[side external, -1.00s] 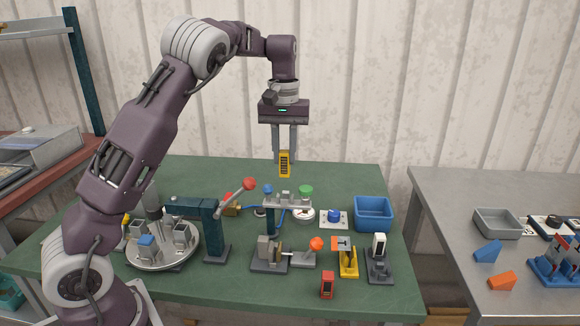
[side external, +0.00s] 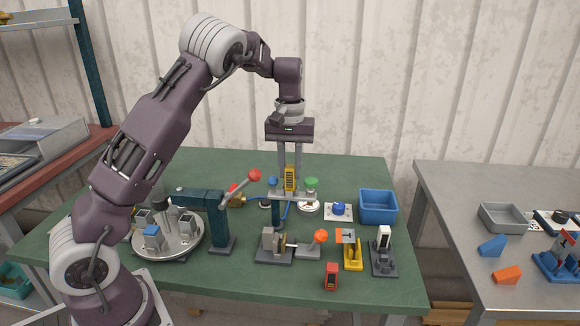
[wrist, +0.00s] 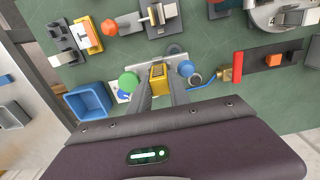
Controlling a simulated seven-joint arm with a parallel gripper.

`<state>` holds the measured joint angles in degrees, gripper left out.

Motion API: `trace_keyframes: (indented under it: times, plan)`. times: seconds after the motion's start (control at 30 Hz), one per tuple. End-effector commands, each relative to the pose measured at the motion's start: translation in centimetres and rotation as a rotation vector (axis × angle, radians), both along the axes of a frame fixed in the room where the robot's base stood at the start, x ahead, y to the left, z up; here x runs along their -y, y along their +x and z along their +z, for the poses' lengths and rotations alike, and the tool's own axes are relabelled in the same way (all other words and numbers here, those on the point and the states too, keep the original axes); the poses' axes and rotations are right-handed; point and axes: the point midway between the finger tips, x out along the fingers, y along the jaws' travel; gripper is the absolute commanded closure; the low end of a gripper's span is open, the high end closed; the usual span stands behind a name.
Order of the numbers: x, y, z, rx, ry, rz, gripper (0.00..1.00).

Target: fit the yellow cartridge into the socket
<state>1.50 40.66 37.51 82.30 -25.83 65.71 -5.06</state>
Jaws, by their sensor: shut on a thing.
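The yellow cartridge (side external: 290,180) has a dark ribbed face and is upright between the fingers of my gripper (side external: 290,168), which is shut on it. In the wrist view the cartridge (wrist: 158,76) shows between the two grey fingers. Its lower end is at the small grey raised panel (side external: 309,197), between a blue knob (side external: 272,181) and a green knob (side external: 311,183). The socket in the middle of the panel is hidden by the cartridge and fingers. I cannot tell whether the lower end is inside it or just above it.
A lever with a red ball (side external: 254,175) stands left of the panel. A blue bin (side external: 378,207) is to the right. A clamp with an orange knob (side external: 320,236) and a red block (side external: 331,276) are in front.

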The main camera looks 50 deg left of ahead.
Motion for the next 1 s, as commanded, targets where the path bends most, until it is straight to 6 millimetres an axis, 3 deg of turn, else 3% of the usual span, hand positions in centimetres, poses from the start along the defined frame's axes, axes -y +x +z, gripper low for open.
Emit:
trace_keyframes:
  times: [0.97,1.0]
  plan:
    - [0.0,0.0,-1.5,0.0,0.0,0.0,1.0]
    - [0.0,0.0,-1.6,0.0,0.0,0.0,0.75]
